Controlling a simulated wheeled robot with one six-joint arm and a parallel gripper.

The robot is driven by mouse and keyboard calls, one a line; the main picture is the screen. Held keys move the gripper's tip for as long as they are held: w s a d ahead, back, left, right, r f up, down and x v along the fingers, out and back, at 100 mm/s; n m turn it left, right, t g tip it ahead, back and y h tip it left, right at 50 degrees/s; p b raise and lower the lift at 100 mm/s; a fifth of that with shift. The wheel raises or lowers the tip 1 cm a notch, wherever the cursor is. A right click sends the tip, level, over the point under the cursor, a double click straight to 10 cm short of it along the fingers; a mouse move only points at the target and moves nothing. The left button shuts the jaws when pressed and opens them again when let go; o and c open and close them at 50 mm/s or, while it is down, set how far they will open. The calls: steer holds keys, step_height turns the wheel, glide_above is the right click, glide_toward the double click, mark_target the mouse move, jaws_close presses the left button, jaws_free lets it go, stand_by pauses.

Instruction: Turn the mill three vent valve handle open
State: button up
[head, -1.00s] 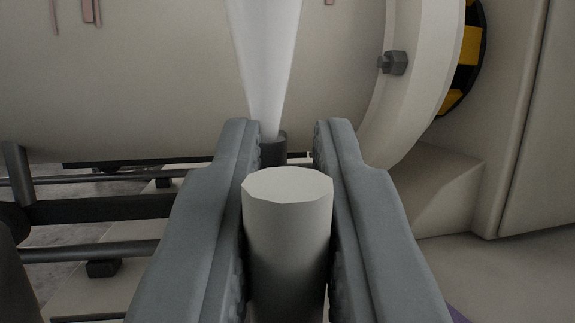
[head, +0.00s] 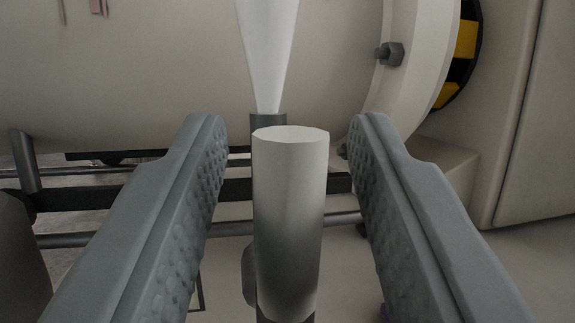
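A pale grey, upright cylinder with a flat, faceted top, which looks like the vent valve handle (head: 289,215), stands in the middle of the view. My gripper (head: 288,122) is open, with one ridged finger on each side of it. Clear gaps show between the handle and both fingers. A dark vent pipe (head: 267,123) stands just behind the handle, and a white plume (head: 267,50) widens upward from its mouth. The lower end of the handle meets a dark part at the bottom edge, mostly cut off. No label shows which mill this is.
The big cream mill drum (head: 150,80) fills the background, with a flange and a dark bolt (head: 391,54) at the right. A yellow-and-black striped part (head: 465,40) sits beyond the flange. Dark rails (head: 110,240) run low at the left. A cream housing (head: 540,130) stands at the right.

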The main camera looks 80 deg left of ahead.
steer(key=v, duration=1.6)
steer(key=shift+f, duration=0.2)
steer(key=s+a+m+h, duration=0.3)
steer(key=s+m+h, duration=0.5)
steer(key=s+h, duration=0.55)
steer(key=s+d+r+m+t+h, duration=0.3)
steer(key=s+d+r+t+h, duration=0.1)
steer(key=r, duration=0.6)
steer(key=s+d+r+m+t+h, duration=0.4)
steer(key=s+d+r+t, duration=0.1)
steer(key=s+r+t, duration=0.3)
step_height(320, 180, up, 2)
steer(key=shift+s+d+m, duration=0.3)
steer(key=shift+s+d, duration=0.05)
steer(key=shift+s, duration=0.2)
